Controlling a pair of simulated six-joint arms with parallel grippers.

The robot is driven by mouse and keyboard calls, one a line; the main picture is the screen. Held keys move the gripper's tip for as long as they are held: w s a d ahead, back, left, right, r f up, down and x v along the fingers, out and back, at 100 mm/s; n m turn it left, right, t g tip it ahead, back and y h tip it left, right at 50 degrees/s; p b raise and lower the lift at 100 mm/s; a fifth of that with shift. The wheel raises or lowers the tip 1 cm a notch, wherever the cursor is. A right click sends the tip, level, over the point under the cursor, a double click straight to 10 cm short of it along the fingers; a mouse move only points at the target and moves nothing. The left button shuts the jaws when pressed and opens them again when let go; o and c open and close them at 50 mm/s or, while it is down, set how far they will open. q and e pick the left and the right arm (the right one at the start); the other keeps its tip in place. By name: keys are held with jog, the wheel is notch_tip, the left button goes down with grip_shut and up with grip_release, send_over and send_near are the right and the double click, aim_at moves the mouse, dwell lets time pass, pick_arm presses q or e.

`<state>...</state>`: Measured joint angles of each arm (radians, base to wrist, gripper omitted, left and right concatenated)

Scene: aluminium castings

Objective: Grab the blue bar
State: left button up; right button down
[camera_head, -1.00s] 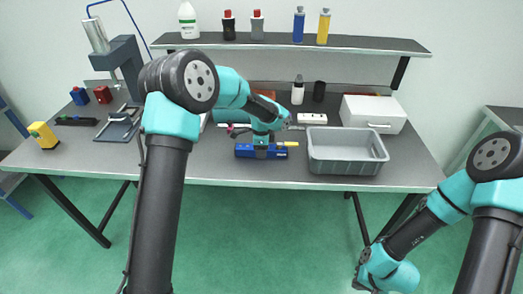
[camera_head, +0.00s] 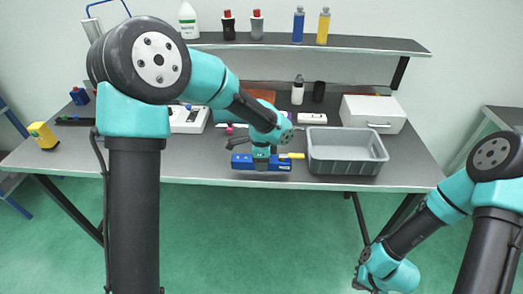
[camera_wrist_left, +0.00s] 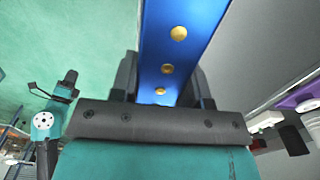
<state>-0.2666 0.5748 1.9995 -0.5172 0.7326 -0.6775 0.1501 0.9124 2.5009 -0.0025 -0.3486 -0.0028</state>
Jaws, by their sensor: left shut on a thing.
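The blue bar (camera_head: 243,163) lies lengthwise left to right near the table's front edge in the head view. My left gripper (camera_head: 261,161) points down and is shut on the bar around its middle. In the left wrist view, the bar (camera_wrist_left: 178,45) runs up and away between the dark fingers, with several brass-coloured round spots on its face. A yellow strip (camera_head: 292,155) shows at the bar's right end; I cannot tell if it is attached. The bar appears slightly above the table. My right gripper (camera_head: 374,286) is low at the bottom right, its fingers not clear.
A grey bin (camera_head: 345,170) stands just right of the bar. A white box (camera_head: 373,114) is behind it. A shelf (camera_head: 340,43) with bottles spans the back.

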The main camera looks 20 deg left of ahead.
pick_arm(q)
jog(key=s, duration=0.1)
jog(key=s+d, duration=0.1)
jog(key=s, duration=0.3)
jog(key=shift+s+d+r, duration=0.1)
jog(key=shift+d+r, duration=0.15)
jog(key=shift+d, duration=0.05)
